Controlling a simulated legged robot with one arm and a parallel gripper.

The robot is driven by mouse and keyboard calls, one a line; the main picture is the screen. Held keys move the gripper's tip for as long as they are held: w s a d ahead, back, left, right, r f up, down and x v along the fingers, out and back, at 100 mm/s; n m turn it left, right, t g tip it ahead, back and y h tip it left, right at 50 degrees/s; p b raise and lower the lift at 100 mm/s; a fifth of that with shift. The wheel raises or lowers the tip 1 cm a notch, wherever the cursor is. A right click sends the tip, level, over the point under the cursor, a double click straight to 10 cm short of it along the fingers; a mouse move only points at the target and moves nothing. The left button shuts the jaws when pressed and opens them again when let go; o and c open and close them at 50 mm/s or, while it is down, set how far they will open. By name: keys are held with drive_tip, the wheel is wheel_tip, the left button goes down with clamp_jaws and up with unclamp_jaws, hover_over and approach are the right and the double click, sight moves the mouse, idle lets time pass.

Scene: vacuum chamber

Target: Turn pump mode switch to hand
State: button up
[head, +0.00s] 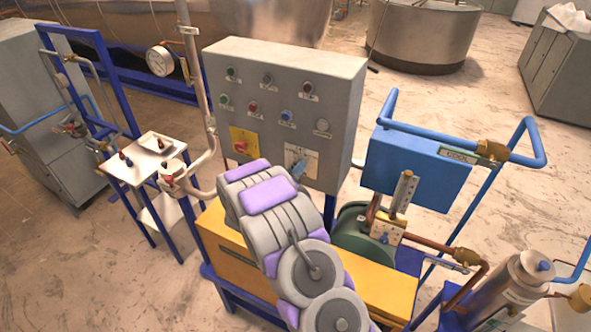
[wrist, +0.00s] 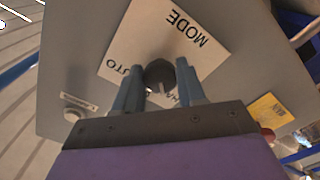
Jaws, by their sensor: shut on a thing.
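The pump mode switch is a dark round knob (wrist: 160,74) on a white label plate (wrist: 125,45) in the wrist view. The plate reads MODE, upside down in this view, with partly covered lettering beside the knob. My gripper (wrist: 160,84) has its two blue-grey fingers on either side of the knob, shut on it. Which position the knob points to is not clear. In the head view the white plate (head: 310,158) is on the lower right of the grey control panel (head: 221,68). My gripper (head: 298,170) is at that plate, and the knob is hidden there.
A yellow plate with a red switch (head: 241,147) is left of the mode plate. Several small buttons and lamps sit above. A blue box (head: 410,165) and blue pipe frame (head: 440,131) stand to the right. A gauge (head: 159,60) and pipes stand to the left.

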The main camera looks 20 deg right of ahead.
drive_tip(key=shift+f, duration=0.2)
drive_tip(key=o, duration=1.1)
drive_tip(key=shift+w+a, duration=0.1)
drive_tip(key=shift+c, duration=0.2)
drive_tip(key=shift+r, duration=0.15)
drive_tip(key=shift+a, duration=0.1)
drive_tip(key=b+v, duration=0.2)
drive_tip(key=v, duration=1.5)
drive_tip(key=shift+a, duration=0.1)
